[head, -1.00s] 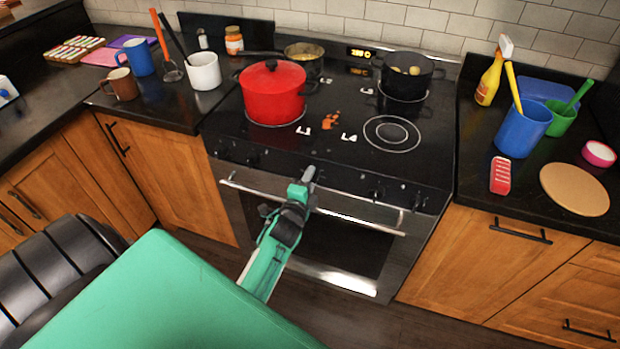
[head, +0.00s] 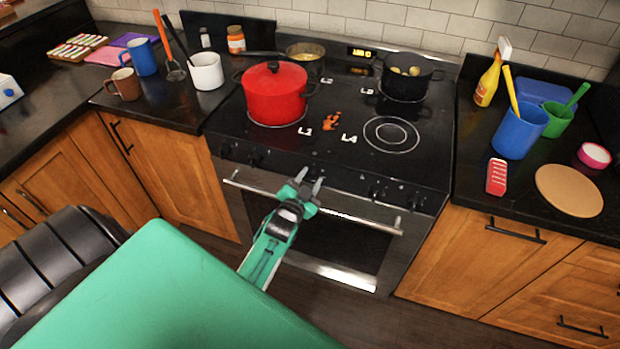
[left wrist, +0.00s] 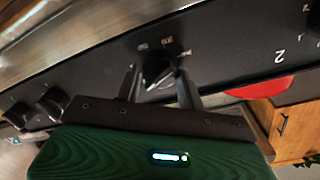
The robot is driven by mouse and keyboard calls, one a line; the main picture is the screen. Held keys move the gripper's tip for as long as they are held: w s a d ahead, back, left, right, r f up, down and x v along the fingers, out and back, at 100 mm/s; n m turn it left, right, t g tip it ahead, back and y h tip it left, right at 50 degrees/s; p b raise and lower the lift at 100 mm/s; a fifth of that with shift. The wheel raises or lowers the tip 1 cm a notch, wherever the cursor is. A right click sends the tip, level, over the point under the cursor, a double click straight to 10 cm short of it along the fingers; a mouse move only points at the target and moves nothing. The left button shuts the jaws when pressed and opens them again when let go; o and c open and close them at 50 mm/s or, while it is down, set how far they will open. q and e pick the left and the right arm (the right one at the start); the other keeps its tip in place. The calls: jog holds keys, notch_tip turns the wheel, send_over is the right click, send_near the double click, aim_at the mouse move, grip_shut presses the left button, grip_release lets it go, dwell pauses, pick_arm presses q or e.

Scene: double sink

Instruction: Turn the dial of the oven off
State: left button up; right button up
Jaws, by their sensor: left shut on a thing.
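The oven (head: 340,245) is a stainless range with a dark front panel carrying a row of black dials. My left gripper (head: 309,179) reaches the middle of this panel, just above the door handle. In the left wrist view, a black dial (left wrist: 158,68) with a pale pointer line sits between the fingers of the left gripper (left wrist: 160,82), which is shut on it. In the head view the fingers mostly hide this dial. Other dials sit to the left (head: 255,158) and right (head: 376,192) of it. My right gripper is not in view.
A red pot (head: 273,93) and a black pot (head: 406,75) stand on the cooktop above the panel. The oven's handle bar (head: 365,223) runs just below my gripper. Cups and utensils stand on the counters either side. The floor before the oven is clear.

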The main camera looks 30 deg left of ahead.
pick_arm(q)
jog(key=n, duration=0.3)
jog(key=shift+a+n, duration=0.1)
jog(key=shift+n, duration=0.2)
jog(key=n, duration=0.2)
jog(key=shift+n+p, duration=0.3)
jog(key=n, duration=0.4)
jog(key=shift+f+t, duration=0.15)
jog(key=shift+t, duration=0.15)
jog(key=shift+a+n, duration=0.1)
jog(key=shift+n, duration=1.1)
jog(key=o, duration=1)
jog(key=shift+c, duration=0.2)
jog(key=shift+s, duration=0.1)
